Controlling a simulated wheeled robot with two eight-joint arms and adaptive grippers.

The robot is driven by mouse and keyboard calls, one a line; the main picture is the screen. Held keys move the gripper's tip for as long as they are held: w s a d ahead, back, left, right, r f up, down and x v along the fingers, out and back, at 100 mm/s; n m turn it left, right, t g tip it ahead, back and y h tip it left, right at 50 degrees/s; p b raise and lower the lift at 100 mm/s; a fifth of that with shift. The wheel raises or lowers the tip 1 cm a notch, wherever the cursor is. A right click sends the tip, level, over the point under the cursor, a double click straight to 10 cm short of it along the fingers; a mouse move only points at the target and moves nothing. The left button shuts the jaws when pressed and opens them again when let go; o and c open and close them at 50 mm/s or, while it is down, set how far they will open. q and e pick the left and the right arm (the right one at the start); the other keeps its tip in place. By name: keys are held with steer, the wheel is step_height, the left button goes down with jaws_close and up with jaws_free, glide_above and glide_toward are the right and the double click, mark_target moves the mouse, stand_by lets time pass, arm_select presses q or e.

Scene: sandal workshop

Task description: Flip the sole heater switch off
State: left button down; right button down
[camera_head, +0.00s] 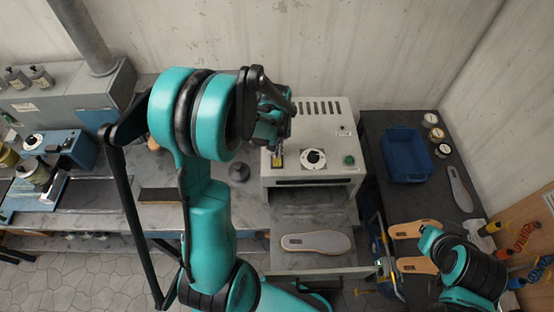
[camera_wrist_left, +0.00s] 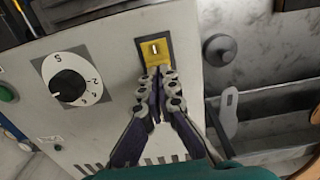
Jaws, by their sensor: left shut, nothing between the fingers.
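The sole heater (camera_head: 335,127) is a light grey box on the bench, with a dial (camera_head: 313,158) and a green button (camera_head: 349,160) on top. Its switch (camera_head: 278,161) sits on a yellow plate left of the dial. In the left wrist view the switch (camera_wrist_left: 155,50) shows as a small pale lever in a black frame, and I cannot tell its position. My left gripper (camera_head: 283,140) is shut and empty, just at the switch plate. In the wrist view its fingertips (camera_wrist_left: 160,75) overlap the plate's lower edge; I cannot tell whether they touch. My right gripper is out of view.
An insole (camera_head: 316,242) lies on the tray below the heater's front opening. A dark knob (camera_head: 239,171) stands left of the heater. A blue bin (camera_head: 406,155) and small round jars (camera_head: 430,120) stand on the dark table at right. More insoles (camera_head: 417,265) lie near my right arm.

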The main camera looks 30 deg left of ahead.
arm_select(q)
steer(key=shift+f, duration=0.2)
steer(key=shift+r, duration=0.1)
steer(key=shift+r+p, duration=2.15)
steer(key=shift+r, duration=1.4)
steer(key=shift+s+f, duration=0.1)
